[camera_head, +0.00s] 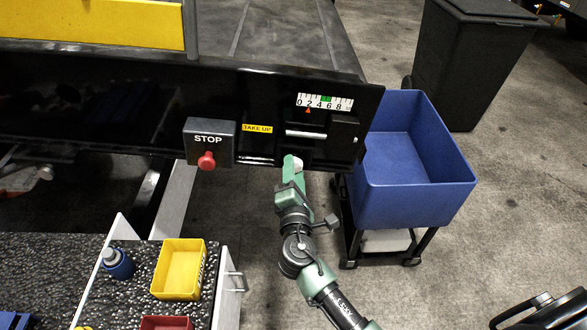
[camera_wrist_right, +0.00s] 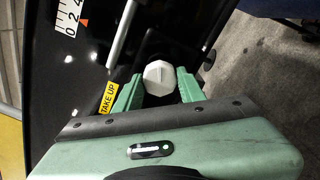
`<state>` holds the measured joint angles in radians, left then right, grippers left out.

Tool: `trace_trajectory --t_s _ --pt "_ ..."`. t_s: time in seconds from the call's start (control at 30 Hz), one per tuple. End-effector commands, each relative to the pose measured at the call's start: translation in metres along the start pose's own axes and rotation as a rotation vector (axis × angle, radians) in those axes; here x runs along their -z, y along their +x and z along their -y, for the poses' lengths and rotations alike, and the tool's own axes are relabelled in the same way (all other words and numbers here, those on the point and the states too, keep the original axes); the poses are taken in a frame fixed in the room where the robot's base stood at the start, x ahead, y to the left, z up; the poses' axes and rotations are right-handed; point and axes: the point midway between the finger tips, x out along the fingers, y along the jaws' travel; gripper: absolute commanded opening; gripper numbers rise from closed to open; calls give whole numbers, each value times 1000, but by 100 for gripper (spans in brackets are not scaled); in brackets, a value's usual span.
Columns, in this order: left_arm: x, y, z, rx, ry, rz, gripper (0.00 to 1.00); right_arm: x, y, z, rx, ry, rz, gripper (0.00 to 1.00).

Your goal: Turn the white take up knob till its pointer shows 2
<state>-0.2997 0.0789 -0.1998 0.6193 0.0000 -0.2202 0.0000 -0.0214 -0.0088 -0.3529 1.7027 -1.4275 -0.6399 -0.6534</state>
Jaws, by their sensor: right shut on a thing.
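The white take up knob (camera_head: 297,163) sits low on the black panel, below the scale. In the right wrist view the knob (camera_wrist_right: 160,77) is a faceted white cap between the green fingers. My right gripper (camera_head: 291,168) is shut on it, with a finger on each side; it also shows in the right wrist view (camera_wrist_right: 159,90). The white scale (camera_head: 325,102) reads 0 to 8 with a green mark near 6. The red pointer (camera_head: 308,110) is close to the 2; I cannot tell if it is exactly on it. My left gripper is not in view.
A grey STOP box (camera_head: 222,132) with a red button (camera_head: 207,160) is left of the yellow TAKE UP label (camera_head: 257,128). A blue bin (camera_head: 418,190) on a cart stands close on the right. A speckled worktop with a yellow tray (camera_head: 159,289) is at lower left.

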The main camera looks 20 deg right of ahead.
Motion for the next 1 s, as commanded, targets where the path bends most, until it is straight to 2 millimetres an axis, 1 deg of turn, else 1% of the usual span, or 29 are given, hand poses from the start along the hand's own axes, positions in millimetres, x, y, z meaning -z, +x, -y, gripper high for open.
trace_trajectory --t_s 0.03,0.3,0.67,0.7,0.77,0.8,1.0 --pt "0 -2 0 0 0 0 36 -3 2 -2 -2 -18 6 0" --pt "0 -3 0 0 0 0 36 -3 2 -2 -4 -67 7 0" --pt "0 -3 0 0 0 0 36 -3 2 -3 -5 -69 8 0" --pt "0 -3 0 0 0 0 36 -3 2 -3 -5 -68 8 42" --pt "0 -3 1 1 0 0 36 -3 2 -2 -5 -68 7 59" --pt "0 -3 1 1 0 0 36 -3 2 -2 -4 -68 7 61" --pt "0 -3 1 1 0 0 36 -2 1 -2 -3 -67 3 61"
